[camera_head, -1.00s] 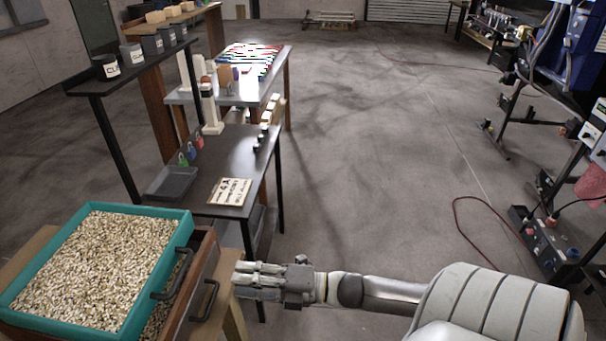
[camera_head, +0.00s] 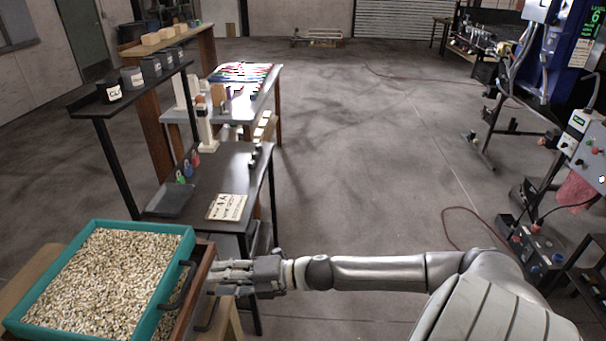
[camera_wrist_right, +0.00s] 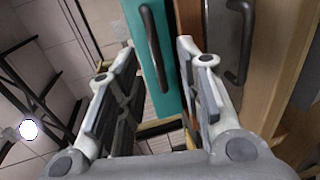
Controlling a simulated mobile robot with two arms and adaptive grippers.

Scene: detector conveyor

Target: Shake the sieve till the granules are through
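The sieve (camera_head: 184,238) is a teal rectangular frame filled with pale granules (camera_head: 110,282). It sits over a brown wooden box (camera_head: 205,262) at the lower left in the head view. A dark handle (camera_head: 178,285) is on its right side. My right gripper (camera_head: 212,278) is beside that side, pointing left. In the right wrist view my right gripper (camera_wrist_right: 150,55) has its fingers apart, with the sieve's teal side (camera_wrist_right: 134,25) and its dark handle (camera_wrist_right: 151,48) beyond and between the fingertips. I see no contact with the handle. My left gripper is not in view.
A dark table (camera_head: 222,180) behind the sieve bears a paper sign (camera_head: 227,207), a tray and small padlocks. A shelf (camera_head: 130,88) with dark cups stands at the left. Open floor (camera_head: 360,170) lies to the right. Machines stand at the far right.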

